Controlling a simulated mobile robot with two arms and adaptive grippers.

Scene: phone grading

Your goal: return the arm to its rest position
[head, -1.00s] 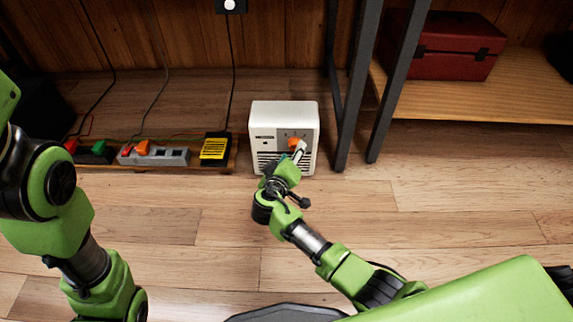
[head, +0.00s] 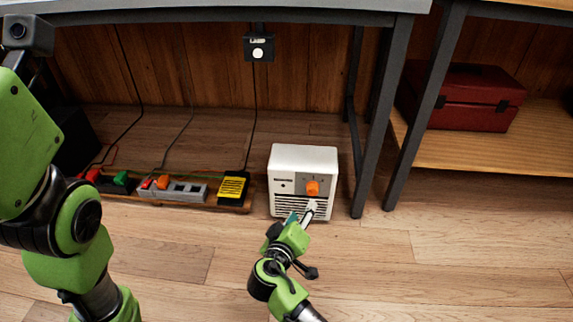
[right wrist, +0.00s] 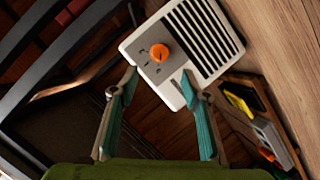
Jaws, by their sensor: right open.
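My right gripper (head: 302,215) is in front of the lower face of a white box-shaped device (head: 287,158) with an orange knob (head: 312,187) and a dark slotted grille. In the right wrist view the fingers (right wrist: 158,90) are spread apart with nothing between them, and the orange knob (right wrist: 159,53) lies beyond the tips. Whether a fingertip touches the device is unclear. My left arm (head: 60,200) stands along the left edge of the head view; its gripper is not visible.
A wooden strip (head: 190,204) with power blocks and a yellow-labelled black box (head: 233,187) lies left of the device. Dark metal legs (head: 375,130) stand to its right, under a bench top (head: 200,16). A red case (head: 468,97) sits on a wooden shelf (head: 500,150). The front floor is open.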

